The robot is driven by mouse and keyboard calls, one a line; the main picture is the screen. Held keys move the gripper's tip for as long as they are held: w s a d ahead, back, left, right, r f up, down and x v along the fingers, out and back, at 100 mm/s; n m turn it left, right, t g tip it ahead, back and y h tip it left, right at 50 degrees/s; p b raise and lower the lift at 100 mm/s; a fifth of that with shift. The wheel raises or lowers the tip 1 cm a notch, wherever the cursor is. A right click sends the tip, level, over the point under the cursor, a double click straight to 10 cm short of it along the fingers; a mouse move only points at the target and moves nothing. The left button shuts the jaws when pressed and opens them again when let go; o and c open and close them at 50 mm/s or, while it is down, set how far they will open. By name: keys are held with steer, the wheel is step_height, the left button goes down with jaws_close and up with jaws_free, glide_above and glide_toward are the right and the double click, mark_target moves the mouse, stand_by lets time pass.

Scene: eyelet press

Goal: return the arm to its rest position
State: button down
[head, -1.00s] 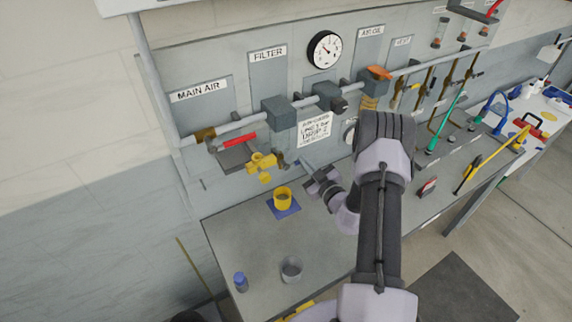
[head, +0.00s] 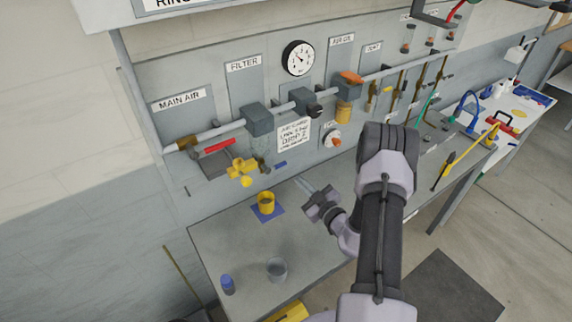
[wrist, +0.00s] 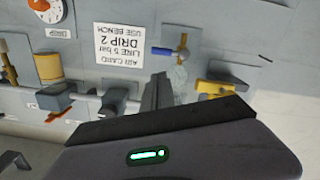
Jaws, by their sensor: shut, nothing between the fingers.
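My gripper (head: 304,184) is shut and empty. In the head view it hangs over the grey bench (head: 230,250), in front of the wall panel and apart from it. Its narrow fingers (wrist: 158,92) also show in the wrist view, together, with nothing between them. The arm reaches up from the bottom of the head view and bends down toward the bench. A yellow cup (head: 266,202) on a blue mat (head: 268,215) stands left of the gripper.
The panel carries a filter block (head: 257,119), a gauge (head: 298,58), a red-handled main air valve (head: 219,146), a yellow valve (head: 242,166) and a blue lever (head: 280,164). A grey cup (head: 277,269) and blue-capped bottle (head: 228,285) stand on the bench's near left.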

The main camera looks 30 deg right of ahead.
steer(key=a+r+n+g+y+b, duration=0.35)
steer(key=a+n+y+b, duration=0.2)
steer(key=a+n, duration=0.5)
steer(key=a+r+n+g+y+b, duration=0.35)
steer(key=a+n+y+b, duration=0.2)
steer(key=a+n, duration=0.5)
steer(key=s+a+n+g+y+b, duration=0.1)
steer(key=s+a+n+g+b, duration=0.25)
steer(key=s+a+n, duration=0.55)
steer(key=s+a+f+n+g+h+b, duration=0.25)
steer(key=s+n+b, duration=0.2)
steer(key=n, duration=0.35)
steer(key=s+a+f+n+g+h+b, duration=0.1)
steer(key=s+f+n+g+h+b, duration=0.15)
steer(key=s+n, duration=0.45)
steer(key=s+d+f+n+t+h+b, duration=0.3)
steer(key=s+d+f+n+h+b, duration=0.1)
steer(key=n, duration=1.4)
steer(key=s+d+h+b, duration=0.1)
steer(key=s+d+b, duration=0.1)
steer(key=b, duration=0.1)
steer(key=shift+d+t+h, duration=0.15)
steer(key=shift+t+h, duration=0.15)
steer(key=shift+t, duration=0.05)
